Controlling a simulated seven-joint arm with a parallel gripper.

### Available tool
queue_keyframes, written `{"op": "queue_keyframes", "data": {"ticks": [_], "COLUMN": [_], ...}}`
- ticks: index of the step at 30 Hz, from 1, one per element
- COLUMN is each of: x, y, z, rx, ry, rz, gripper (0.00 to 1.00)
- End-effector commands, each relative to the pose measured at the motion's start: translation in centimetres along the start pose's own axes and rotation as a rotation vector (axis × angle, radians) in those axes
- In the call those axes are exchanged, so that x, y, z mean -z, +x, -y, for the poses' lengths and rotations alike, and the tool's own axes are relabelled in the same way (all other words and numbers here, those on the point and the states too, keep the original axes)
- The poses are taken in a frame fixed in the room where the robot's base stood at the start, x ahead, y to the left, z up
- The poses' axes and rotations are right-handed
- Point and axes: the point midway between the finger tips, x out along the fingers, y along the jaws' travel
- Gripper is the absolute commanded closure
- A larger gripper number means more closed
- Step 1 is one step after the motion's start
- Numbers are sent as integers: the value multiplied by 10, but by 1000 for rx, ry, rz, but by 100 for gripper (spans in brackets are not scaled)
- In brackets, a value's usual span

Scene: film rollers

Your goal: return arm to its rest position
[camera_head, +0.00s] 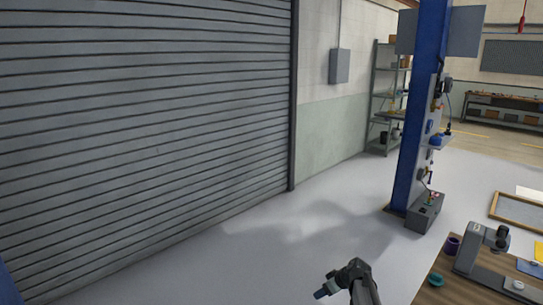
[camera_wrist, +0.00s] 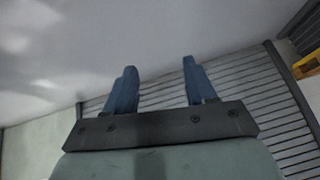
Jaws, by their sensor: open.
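My gripper (camera_wrist: 158,82) shows in the wrist view with its two blue fingers spread apart and nothing between them. Beyond the fingers are pale floor and grey slats. In the head view my gripper (camera_head: 323,293) is at the bottom edge, small, over the bare floor, with its blue tip pointing left. It is left of the wooden table and touches nothing that I can see. Most of my arm is cut off by the bottom of the picture.
A wooden table (camera_head: 432,297) at the lower right holds a grey device (camera_head: 470,262), a purple cup (camera_head: 452,244) and small parts. A blue post (camera_head: 418,120) stands behind it. A grey roller door (camera_head: 150,130) fills the left. The floor between is clear.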

Motion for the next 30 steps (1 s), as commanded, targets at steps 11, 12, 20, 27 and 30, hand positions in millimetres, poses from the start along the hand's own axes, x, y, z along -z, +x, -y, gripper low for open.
{"op": "queue_keyframes", "data": {"ticks": [11, 12, 20, 27, 30], "x": [-126, -141, -241, -331, -367], "y": [79, 83, 97, 95, 89], "z": [165, 174, 217, 256, 273], "rx": [240, 244, 195, 111, 69], "ry": [195, 220, 389, 533, 585], "rz": [318, 351, 549, 727, 798], "gripper": [45, 45, 45, 45, 45]}}
